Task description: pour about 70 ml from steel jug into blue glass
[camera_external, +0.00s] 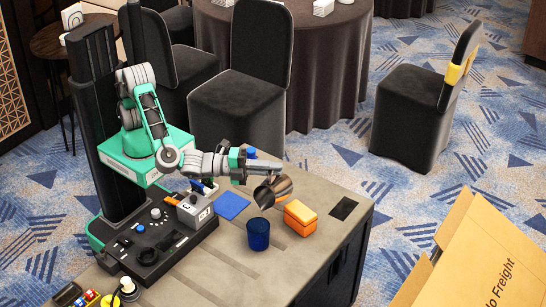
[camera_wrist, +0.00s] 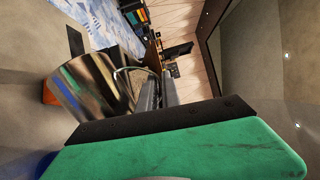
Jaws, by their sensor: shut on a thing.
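The steel jug (camera_external: 273,191) is held off the table and tilted. It stands above the blue glass (camera_external: 258,236), which is upright on the tabletop. My gripper (camera_external: 252,170) is at the jug's upper left and is shut on it. In the wrist view the shiny jug (camera_wrist: 92,88) lies sideways, with its handle at my gripper's fingers (camera_wrist: 160,92). A dark blue patch at the lower left of the wrist view looks like the glass (camera_wrist: 32,166). No stream is visible, and the insides of jug and glass cannot be made out.
An orange box (camera_external: 300,216) stands close to the right of the glass. A flat blue pad (camera_external: 232,206) lies to the left, beside a grey device (camera_external: 194,210). A black flat plate (camera_external: 343,208) lies near the right edge. The table front (camera_external: 235,285) is mostly clear.

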